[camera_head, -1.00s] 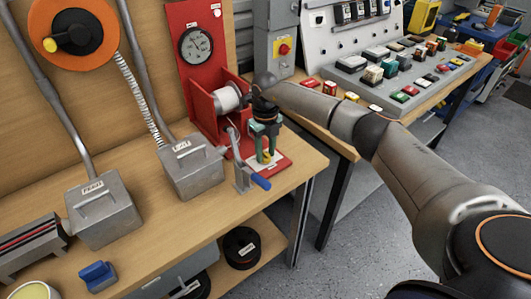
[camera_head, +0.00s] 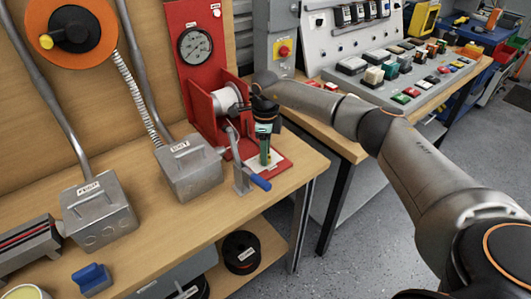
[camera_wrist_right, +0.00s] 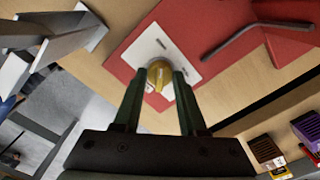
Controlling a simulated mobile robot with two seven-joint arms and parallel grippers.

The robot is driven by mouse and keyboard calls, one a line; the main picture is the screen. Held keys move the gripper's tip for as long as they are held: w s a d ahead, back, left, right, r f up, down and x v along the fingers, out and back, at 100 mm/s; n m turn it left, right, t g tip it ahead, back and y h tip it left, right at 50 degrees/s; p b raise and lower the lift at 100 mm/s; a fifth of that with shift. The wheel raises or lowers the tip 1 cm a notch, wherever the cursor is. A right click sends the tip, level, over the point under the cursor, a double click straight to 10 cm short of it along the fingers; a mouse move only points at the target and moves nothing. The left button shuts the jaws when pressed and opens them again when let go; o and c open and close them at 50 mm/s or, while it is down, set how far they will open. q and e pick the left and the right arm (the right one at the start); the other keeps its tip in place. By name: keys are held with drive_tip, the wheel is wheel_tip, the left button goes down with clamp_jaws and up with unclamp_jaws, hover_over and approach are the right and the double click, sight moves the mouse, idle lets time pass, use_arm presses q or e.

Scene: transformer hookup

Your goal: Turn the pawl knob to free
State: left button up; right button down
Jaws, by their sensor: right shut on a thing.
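The pawl knob (camera_wrist_right: 159,76) is a yellow round knob with a pale line on top. It stands on a white plate (camera_wrist_right: 181,50) with small dark marks, too small to read. The plate lies on a red base (camera_wrist_right: 205,22). My right gripper (camera_head: 265,160) points down over the plate, beside the red winch frame (camera_head: 203,108). In the right wrist view its two green fingers are shut on the knob, one on each side. In the head view the fingers overlap and hide the knob. My left gripper is not in view.
A crank with a blue handle (camera_head: 260,182) stands close left of my right gripper. The winch drum (camera_head: 226,99) and a gauge (camera_head: 195,46) are behind it. Grey boxes (camera_head: 190,168) stand to the left. The bench front edge is near.

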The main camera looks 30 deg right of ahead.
drive_tip(key=shift+r+n, duration=0.1)
drive_tip(key=shift+n, duration=0.2)
idle(0.4)
drive_tip(key=shift+c, duration=2.3)
unclamp_jaws()
wheel_tip(320, 180, up, 12)
drive_tip(key=shift+r, duration=0.2)
